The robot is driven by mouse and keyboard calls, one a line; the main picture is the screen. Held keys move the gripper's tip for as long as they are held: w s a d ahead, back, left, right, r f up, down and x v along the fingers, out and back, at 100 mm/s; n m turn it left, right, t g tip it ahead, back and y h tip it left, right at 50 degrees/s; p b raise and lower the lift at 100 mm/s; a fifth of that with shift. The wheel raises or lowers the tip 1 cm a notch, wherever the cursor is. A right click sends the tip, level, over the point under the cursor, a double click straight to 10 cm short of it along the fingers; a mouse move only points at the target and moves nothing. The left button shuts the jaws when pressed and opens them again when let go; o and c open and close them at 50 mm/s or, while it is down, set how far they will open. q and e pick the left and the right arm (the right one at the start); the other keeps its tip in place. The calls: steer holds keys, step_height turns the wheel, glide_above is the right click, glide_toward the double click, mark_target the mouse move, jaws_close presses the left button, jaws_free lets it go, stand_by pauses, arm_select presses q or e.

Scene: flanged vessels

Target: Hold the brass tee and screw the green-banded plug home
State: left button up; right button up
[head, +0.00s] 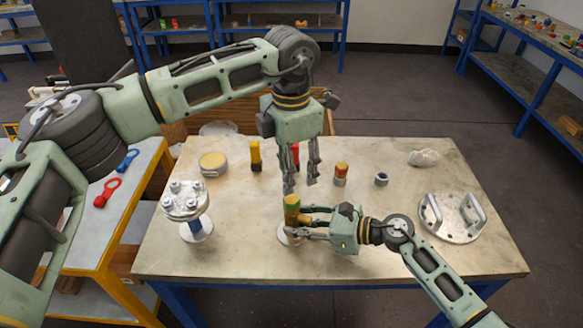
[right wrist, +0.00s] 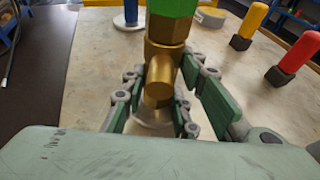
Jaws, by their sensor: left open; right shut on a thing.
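The brass tee (head: 292,219) stands upright on a pale round base near the front middle of the table. It also shows in the right wrist view (right wrist: 160,75). The green-banded plug (head: 292,200) sits upright on top of the tee; its green part shows at the top edge of the right wrist view (right wrist: 172,8). I cannot tell how deep its thread sits. My right gripper (head: 300,222) is shut on the brass tee from the right, its fingers on both sides of the body (right wrist: 165,92). My left gripper (head: 301,184) is open and empty, pointing down just above the plug.
A bolted flanged vessel (head: 187,202) stands left. A plate with two handles (head: 453,216) lies right.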

mark_target(292, 198)
arm_select(q)
steer(key=n, duration=0.4)
steer(key=shift+f+n, duration=0.2)
steer(key=shift+n, duration=0.2)
steer(key=shift+f, duration=4.95)
steer(key=shift+c, duration=0.2)
